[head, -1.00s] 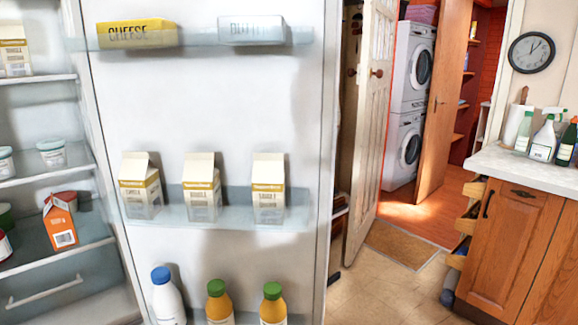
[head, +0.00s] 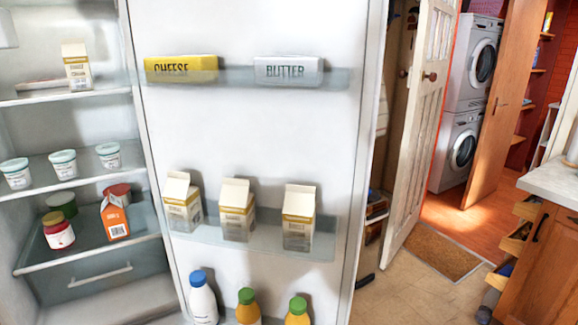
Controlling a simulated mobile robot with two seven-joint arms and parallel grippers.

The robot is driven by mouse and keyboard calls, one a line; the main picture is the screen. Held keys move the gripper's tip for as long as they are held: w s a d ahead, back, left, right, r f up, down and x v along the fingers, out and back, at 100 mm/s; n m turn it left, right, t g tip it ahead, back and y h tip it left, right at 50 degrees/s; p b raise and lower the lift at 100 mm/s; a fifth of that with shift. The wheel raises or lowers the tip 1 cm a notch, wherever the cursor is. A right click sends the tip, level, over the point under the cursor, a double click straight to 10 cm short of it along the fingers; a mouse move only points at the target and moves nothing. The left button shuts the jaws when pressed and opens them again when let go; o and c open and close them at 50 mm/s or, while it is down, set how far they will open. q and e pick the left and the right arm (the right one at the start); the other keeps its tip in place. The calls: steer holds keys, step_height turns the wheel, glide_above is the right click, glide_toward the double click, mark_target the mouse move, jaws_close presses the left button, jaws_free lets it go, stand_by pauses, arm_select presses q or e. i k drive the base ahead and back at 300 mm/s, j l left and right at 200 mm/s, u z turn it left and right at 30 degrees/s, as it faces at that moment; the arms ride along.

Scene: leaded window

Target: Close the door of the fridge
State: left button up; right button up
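The fridge door (head: 270,130) stands wide open, its inner side facing me, hinged beside the fridge interior (head: 95,125) at the left. Its upper shelf holds a yellow cheese pack (head: 180,68) and a butter pack (head: 288,70). Its middle shelf holds three cartons (head: 237,208). Below stand a white bottle with a blue cap (head: 203,300) and two orange bottles with green caps (head: 247,308). The door's free edge (head: 367,150) is at the right. Neither of my grippers is in view.
Inside the fridge are several tubs (head: 63,164), an orange carton (head: 115,220), a jar (head: 58,230) and a drawer (head: 100,275). A wooden cabinet (head: 540,270) with a worktop stands at the far right, before a doorway.

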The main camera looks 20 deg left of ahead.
mark_target(322, 136)
steer(key=i+l+z, duration=0.35)
steer(key=z, duration=0.15)
steer(key=i+l+z, duration=0.45)
steer(key=i+l+u, duration=0.35)
steer(key=i, duration=0.2)
steer(key=i+l+u, duration=0.35)
steer(key=i, duration=0.2)
steer(key=i+u, duration=0.1)
steer(key=u, duration=0.3)
steer(key=i+u, duration=0.1)
steer(key=u, duration=0.35)
steer(key=i+l+u, duration=0.1)
steer(key=u, duration=0.3)
steer(key=i+l+u, duration=0.1)
steer(key=u, duration=0.35)
steer(key=i+u, duration=0.1)
steer(key=u, duration=0.3)
steer(key=i+l+u, duration=0.1)
steer(key=u, duration=0.25)
steer(key=i+l+u, duration=0.1)
steer(key=u, duration=0.3)
steer(key=l+u, duration=0.35)
steer(key=i+l+u, duration=0.25)
steer(key=i+u, duration=0.3)
steer(key=k+l, duration=0.05)
